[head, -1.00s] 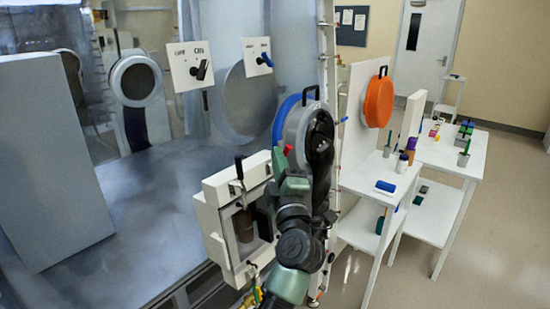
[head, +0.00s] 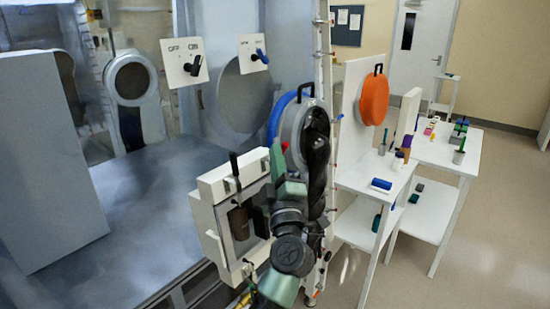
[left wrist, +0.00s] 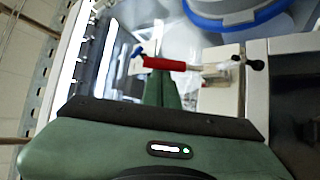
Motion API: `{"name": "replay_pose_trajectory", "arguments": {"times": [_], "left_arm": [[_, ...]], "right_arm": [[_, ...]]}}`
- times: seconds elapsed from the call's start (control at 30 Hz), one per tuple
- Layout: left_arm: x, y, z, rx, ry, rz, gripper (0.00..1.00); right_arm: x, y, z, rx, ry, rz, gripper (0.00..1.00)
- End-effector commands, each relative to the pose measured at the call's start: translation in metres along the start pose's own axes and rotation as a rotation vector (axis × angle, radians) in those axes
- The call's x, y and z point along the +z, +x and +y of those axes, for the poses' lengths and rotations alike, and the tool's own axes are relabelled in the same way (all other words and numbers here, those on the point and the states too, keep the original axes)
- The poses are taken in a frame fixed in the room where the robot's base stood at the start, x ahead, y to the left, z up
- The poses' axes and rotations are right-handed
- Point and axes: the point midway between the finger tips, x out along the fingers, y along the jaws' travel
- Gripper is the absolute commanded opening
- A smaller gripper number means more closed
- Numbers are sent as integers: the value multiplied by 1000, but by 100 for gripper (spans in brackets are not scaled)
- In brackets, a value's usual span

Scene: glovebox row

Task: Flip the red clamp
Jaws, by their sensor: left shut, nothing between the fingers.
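The red clamp (left wrist: 170,64) shows in the left wrist view as a red handle lying roughly level, with a pale metal mount at its right end by a white block. In the head view it is largely hidden by my left gripper (head: 277,156), beside the grey round port. My left gripper (left wrist: 161,82) is shut and empty. Its green fingers point at the handle, and their tips end right at its lower edge; I cannot tell whether they touch it. My right gripper is not in view.
A white box with a dark window (head: 204,190) and a black lever stands just left of my gripper. The blue-rimmed grey port (head: 293,130) is close behind. An orange round cover (head: 374,101) and white tables with small items are to the right.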

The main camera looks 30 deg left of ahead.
Motion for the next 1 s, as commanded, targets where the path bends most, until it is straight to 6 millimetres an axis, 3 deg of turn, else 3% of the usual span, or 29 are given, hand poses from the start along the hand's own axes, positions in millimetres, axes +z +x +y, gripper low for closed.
{"name": "replay_pose_trajectory", "arguments": {"times": [0.6, 1.0], "left_arm": [[16, -21, -12, 373, 284, -2, 0], [20, -26, -13, 454, 343, -1, 0]], "right_arm": [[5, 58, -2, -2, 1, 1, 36], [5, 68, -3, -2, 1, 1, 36]]}}
